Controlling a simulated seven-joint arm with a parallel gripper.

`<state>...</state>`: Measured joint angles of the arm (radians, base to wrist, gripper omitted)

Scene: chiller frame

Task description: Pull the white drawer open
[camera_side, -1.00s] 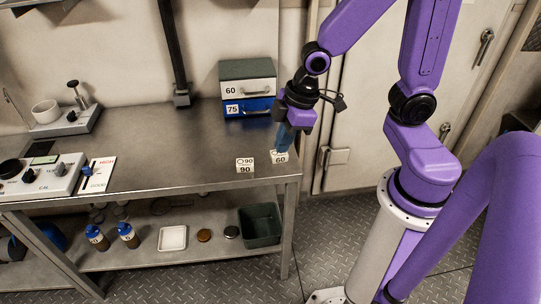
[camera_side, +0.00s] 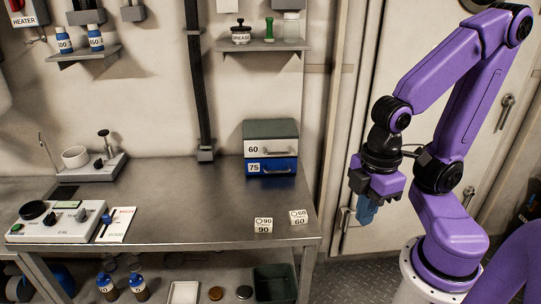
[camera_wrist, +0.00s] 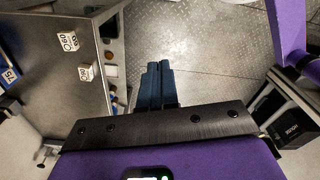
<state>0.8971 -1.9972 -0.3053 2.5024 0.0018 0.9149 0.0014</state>
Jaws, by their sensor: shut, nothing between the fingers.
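The white drawer (camera_side: 258,149), labelled 60 and with a bar handle, is the upper front of a small grey-green-topped cabinet at the back right of the steel bench. It looks shut. A blue drawer (camera_side: 270,168) labelled 75 sits below it; part of the blue drawer shows at the left edge of the wrist view (camera_wrist: 8,74). I cannot make out the white drawer in the wrist view. My gripper (camera_side: 366,213) points down, to the right of the bench and well apart from the cabinet. Its blue fingers are together and empty, over the floor in the wrist view (camera_wrist: 154,86).
Two white blocks, labelled 90 (camera_side: 263,226) and 60 (camera_side: 299,217), stand near the bench's front right corner. A control box (camera_side: 55,222) is at the left. A wall shelf (camera_side: 262,46) holds jars above the cabinet.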

